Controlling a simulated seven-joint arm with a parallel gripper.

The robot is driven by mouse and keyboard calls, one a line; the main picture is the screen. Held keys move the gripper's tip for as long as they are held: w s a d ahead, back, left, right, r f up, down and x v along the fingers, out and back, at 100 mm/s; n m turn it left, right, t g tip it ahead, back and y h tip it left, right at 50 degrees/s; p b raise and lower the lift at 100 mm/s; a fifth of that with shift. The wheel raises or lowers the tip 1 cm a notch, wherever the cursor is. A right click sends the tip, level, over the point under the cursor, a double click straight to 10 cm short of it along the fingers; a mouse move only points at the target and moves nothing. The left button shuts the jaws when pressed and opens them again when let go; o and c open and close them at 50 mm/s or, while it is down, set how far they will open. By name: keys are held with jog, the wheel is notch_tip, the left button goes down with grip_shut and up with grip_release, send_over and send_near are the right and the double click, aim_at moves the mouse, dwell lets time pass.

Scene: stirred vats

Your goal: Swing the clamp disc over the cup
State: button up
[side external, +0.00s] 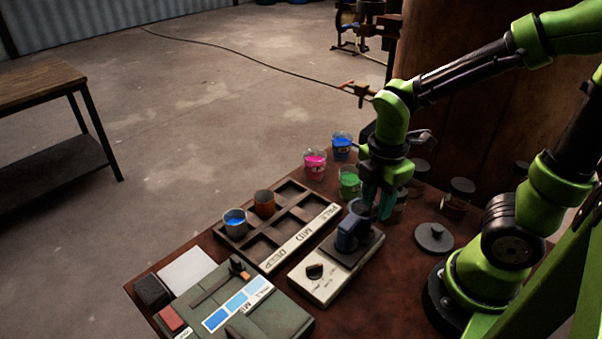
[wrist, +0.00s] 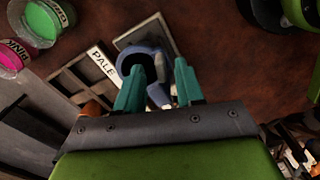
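The mixer (side external: 350,236) stands on the table, a blue body on a pale base with a black knob. A dark round part (side external: 360,207) sits at its top, partly hidden behind my gripper; I cannot tell whether it is the clamp disc or the cup. In the wrist view the blue-grey mixer head (wrist: 150,55) curves around a dark opening. My gripper (side external: 376,203) points down just at the mixer's far right side. In the wrist view its teal fingertips (wrist: 158,78) are apart, with part of the blue-grey head seen between them; no grip on it shows.
A dark compartment tray (side external: 233,253) labelled PALE, MID and DEEP holds a blue cup (side external: 236,222) and an orange-brown cup (side external: 265,203). Pink (side external: 315,164), blue (side external: 342,145) and green (side external: 349,182) cups stand behind. A grey lid (side external: 434,238) lies right, with bare table around it.

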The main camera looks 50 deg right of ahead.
jog(key=shift+r, duration=0.15)
notch_tip(320, 180, up, 17)
jog(key=shift+f, duration=0.2)
dwell(0.4)
jog(key=m+t+y, duration=0.2)
jog(key=m+t, duration=0.5)
jog(key=m, duration=1.2)
send_over(362, 220)
notch_tip(362, 220, down, 4)
jog(key=shift+f, duration=0.1)
